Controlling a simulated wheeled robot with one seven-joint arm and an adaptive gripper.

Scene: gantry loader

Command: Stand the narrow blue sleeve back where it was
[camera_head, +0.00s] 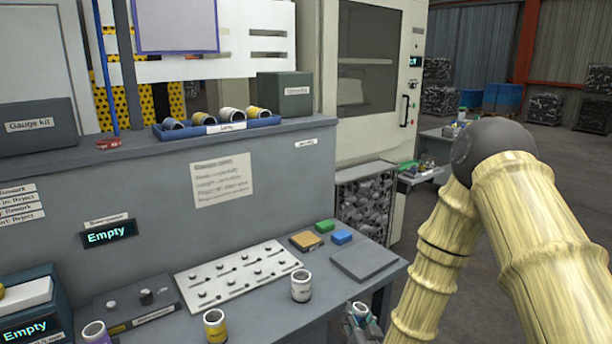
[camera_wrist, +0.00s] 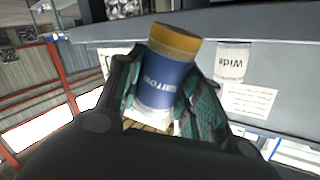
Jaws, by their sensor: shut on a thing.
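The narrow blue sleeve (camera_wrist: 164,80) has a blue band with lettering that reads upside down in the wrist view, an orange-tan end and a white end. My gripper (camera_wrist: 166,98) is shut around it, one green-padded finger on each side. In the head view my gripper (camera_head: 362,322) is low beside the front edge of the grey bench, left of my arm. Only a small pale end of the held sleeve (camera_head: 360,309) shows there; the rest is hidden.
On the bench (camera_head: 270,322) stand a white sleeve (camera_head: 301,287), a yellow-banded sleeve (camera_head: 214,327) and a purple-banded sleeve (camera_head: 94,333). A white slotted plate (camera_head: 240,273), small coloured blocks and a grey pad (camera_head: 364,261) lie behind. A blue tray (camera_head: 217,130) on the ledge holds several sleeves.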

